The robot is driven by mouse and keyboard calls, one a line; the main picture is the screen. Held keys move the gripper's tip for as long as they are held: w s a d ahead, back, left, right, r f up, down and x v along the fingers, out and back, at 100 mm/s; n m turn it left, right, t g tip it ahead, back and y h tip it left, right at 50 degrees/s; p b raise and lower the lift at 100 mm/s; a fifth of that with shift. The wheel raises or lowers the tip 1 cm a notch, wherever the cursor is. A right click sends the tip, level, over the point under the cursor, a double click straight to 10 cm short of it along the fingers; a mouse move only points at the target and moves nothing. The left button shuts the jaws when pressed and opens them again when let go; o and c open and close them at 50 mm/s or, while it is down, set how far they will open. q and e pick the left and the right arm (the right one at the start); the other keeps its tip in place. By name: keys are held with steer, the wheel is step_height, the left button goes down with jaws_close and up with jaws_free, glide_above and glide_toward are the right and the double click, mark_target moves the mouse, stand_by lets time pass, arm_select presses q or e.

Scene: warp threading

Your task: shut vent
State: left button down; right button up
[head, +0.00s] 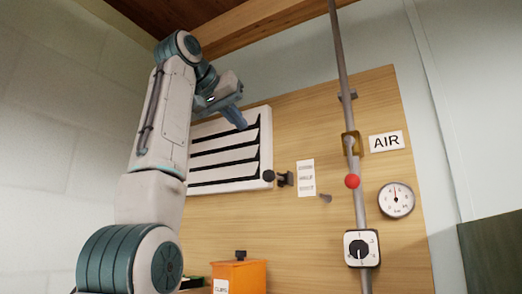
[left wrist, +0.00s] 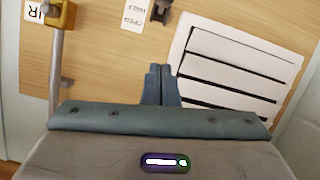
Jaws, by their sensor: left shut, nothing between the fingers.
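The vent (head: 226,159) is a white slatted panel on a wooden board, with dark gaps between its slats; it also shows in the left wrist view (left wrist: 235,72). A black knob (head: 268,176) on a short dark mount sits at the vent's lower right edge; part of it shows at the top of the left wrist view (left wrist: 160,12). A white card (head: 306,178) with several lines of text hangs right of the knob. My left gripper (head: 240,122) is shut and empty in front of the vent's upper part, apart from the knob. My right gripper is out of view.
A grey vertical pipe (head: 341,55) with a red ball (head: 352,181) stands to the right, beside an AIR sign (head: 386,141), a round gauge (head: 396,199) and a white dial box (head: 361,248). An orange box (head: 240,277) is below the vent. A small peg (head: 325,198) sticks out below the card.

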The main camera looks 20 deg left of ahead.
arm_select(q)
steer(key=p, duration=0.5)
glide_above(263, 177)
step_height(263, 177, down, 3)
steer(key=f, duration=0.2)
steer(key=s+f, duration=0.1)
steer(key=f, duration=0.1)
steer(key=shift+f, duration=0.1)
steer(key=shift+f, duration=0.1)
step_height(263, 177, down, 4)
steer(key=t+h+b, duration=0.1)
steer(key=t+b, duration=0.2)
steer(key=b, duration=0.6)
steer(key=shift+s+f+t, duration=0.1)
steer(key=shift+s+t, duration=0.05)
steer(key=shift+t, duration=0.15)
steer(key=shift+f+b, duration=0.45)
steer(key=shift+b, duration=0.2)
steer(key=shift+r, duration=0.1)
